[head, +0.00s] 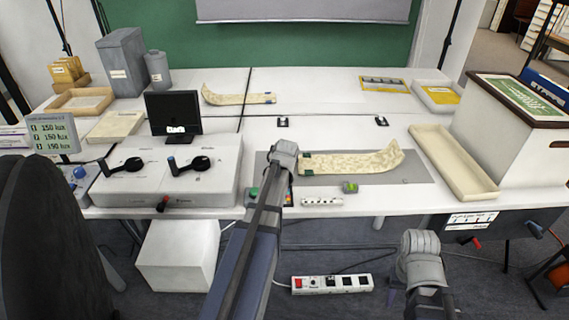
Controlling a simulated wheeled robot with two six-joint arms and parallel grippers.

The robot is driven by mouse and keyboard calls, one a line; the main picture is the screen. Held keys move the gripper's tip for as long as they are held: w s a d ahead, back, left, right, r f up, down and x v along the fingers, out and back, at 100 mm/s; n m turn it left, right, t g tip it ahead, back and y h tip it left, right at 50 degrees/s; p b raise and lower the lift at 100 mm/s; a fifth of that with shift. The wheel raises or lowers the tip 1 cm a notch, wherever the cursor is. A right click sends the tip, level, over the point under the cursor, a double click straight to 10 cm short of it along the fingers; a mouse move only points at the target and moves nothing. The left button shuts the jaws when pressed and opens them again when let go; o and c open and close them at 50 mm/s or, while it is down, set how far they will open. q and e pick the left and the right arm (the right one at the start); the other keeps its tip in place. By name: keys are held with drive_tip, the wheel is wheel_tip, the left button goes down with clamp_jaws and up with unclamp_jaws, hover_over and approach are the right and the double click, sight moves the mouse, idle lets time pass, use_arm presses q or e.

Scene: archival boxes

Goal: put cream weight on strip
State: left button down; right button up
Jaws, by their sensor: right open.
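A cream, mottled strip (350,164) lies on a grey mat (415,172) at the table's front, its right end curling up. Dark green pieces sit at its left end, partly behind my left arm. Two small dark pieces with pale tops, one at the left (283,121) and one at the right (381,121), lie behind the mat. I cannot tell whether either is the cream weight. My right gripper (430,298) is open, low in front of the table and apart from the strip. My left arm reaches up over the mat's left edge; its fingers cannot be made out.
A control box (170,178) with black knobs and a small monitor (174,113) stand at left. A long cream tray (455,163) and a large box (510,130) stand at right. A second strip (225,96) lies farther back.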

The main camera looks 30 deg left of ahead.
use_arm(q)
drive_tip(key=shift+r, duration=0.15)
wheel_tip(320, 180, up, 10)
drive_tip(key=p, duration=1)
wheel_tip(320, 180, up, 6)
drive_tip(key=p, duration=0.6)
drive_tip(key=shift+r+p, duration=0.15)
drive_tip(key=shift+p, duration=0.15)
